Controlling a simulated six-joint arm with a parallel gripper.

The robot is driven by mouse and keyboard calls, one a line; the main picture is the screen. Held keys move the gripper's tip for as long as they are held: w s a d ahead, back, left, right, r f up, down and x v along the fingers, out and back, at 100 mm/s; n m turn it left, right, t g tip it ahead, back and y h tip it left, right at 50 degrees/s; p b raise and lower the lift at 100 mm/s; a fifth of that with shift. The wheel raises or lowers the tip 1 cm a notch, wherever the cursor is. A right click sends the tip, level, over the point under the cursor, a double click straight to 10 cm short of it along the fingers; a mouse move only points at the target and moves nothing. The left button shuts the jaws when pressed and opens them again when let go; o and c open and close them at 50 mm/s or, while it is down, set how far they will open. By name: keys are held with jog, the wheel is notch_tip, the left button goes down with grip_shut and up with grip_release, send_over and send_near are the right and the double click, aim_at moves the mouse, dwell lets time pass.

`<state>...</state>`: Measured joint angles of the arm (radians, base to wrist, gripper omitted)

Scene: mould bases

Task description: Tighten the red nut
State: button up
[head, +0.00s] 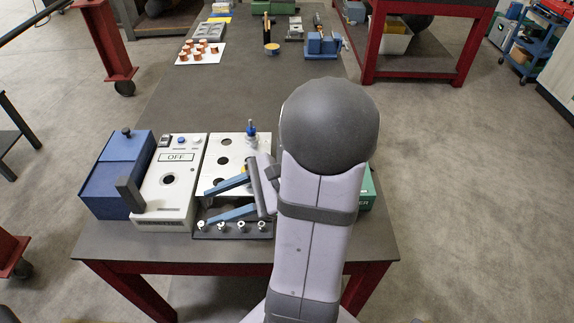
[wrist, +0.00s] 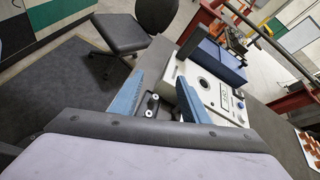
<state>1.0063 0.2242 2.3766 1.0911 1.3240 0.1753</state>
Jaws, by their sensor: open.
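I cannot make out a red nut in either view. A dark strip (head: 230,235) with several small pale metal pieces (head: 222,227) lies along the front of the white holed plate (head: 224,141). My gripper (head: 208,206) is open and empty, its two blue fingers pointing left over the plate's front part. In the wrist view, the fingers (wrist: 158,78) stand apart, and a few pale metal pieces (wrist: 152,104) show between them. A blue-topped piece (head: 251,130) stands upright at the plate's far right. My arm hides the plate's right side.
Left of the plate stand a white box marked OFF (head: 171,180) and a blue box (head: 113,181) with a dark handle. A green box (head: 367,190) is partly behind my arm. Copper-coloured pieces (head: 203,48) sit on a far white tray. The table's middle is clear.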

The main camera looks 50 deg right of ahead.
jog(key=s+d+r+m+t+h+b, duration=0.1)
jog(key=d+m+t+h+b, duration=0.35)
jog(key=d, duration=0.65)
jog(key=s+d+r+m+t+h+b, duration=0.15)
jog(key=d+m+t+h, duration=0.4)
jog(key=d, duration=0.65)
jog(key=f+m, duration=0.1)
jog(key=f, duration=0.1)
jog(key=s+f+m+b, duration=0.1)
jog(key=f+m, duration=0.1)
jog(key=d+f+m+b, duration=0.1)
jog(key=f, duration=0.1)
jog(key=shift+s+m+h, duration=0.3)
jog(key=shift+s+m, duration=0.1)
jog(key=shift+w, duration=0.6)
jog(key=shift+w+d+p, duration=0.15)
jog(key=shift+w+p, duration=0.55)
jog(key=shift+w, duration=2.45)
jog(key=shift+c, duration=0.7)
grip_shut()
